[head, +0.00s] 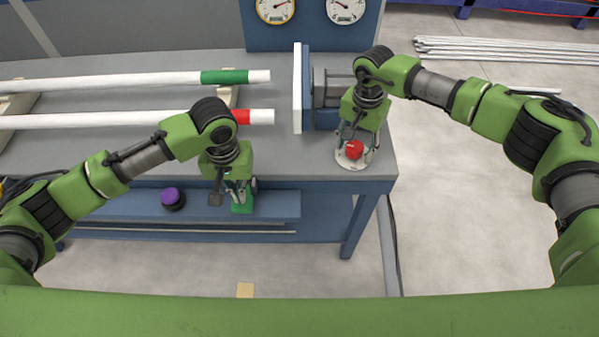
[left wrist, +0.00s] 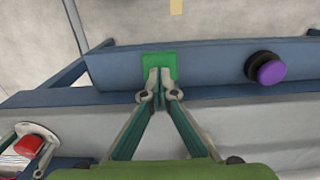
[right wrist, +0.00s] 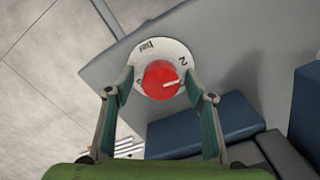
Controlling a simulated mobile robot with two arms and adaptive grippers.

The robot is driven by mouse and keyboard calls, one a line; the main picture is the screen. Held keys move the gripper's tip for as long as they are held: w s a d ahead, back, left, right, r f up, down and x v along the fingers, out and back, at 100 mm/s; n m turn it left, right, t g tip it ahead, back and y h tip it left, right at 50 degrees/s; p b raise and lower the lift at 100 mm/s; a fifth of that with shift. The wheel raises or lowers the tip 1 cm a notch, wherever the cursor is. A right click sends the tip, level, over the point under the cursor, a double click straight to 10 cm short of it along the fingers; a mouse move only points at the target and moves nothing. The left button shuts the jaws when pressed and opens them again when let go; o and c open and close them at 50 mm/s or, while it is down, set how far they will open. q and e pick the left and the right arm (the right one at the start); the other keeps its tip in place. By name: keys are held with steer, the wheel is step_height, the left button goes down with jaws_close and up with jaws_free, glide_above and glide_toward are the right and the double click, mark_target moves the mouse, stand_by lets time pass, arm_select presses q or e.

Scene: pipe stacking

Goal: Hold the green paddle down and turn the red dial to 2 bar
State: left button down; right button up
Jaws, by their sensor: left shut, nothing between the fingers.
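The green paddle (head: 243,205) is on the front ledge below the bench top. My left gripper (head: 238,192) is shut and empty, pointing down. In the left wrist view its closed fingertips (left wrist: 160,74) overlap the edge of the paddle (left wrist: 158,58); I cannot tell how hard they press or how far the paddle is down. The red dial (head: 354,149) sits on a round white plate at the bench's right corner. My right gripper (right wrist: 160,82) is open, its fingers on either side of the dial (right wrist: 160,80) with gaps. The dial's white mark points right, below the plate's printed "2".
A purple knob (head: 173,198) is on the ledge left of the paddle. Two white pipes, one with a green band (head: 224,77), one with a red band (head: 241,116), lie on the bench. A white plate (head: 298,88) stands beside the dial. Two gauges (head: 276,9) (head: 345,9) are behind.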

mark_target(355, 146)
stand_by(0.4)
steer(key=shift+r, duration=3.6)
arm_select(q)
steer(key=shift+r, duration=0.1)
step_height(355, 146, up, 10)
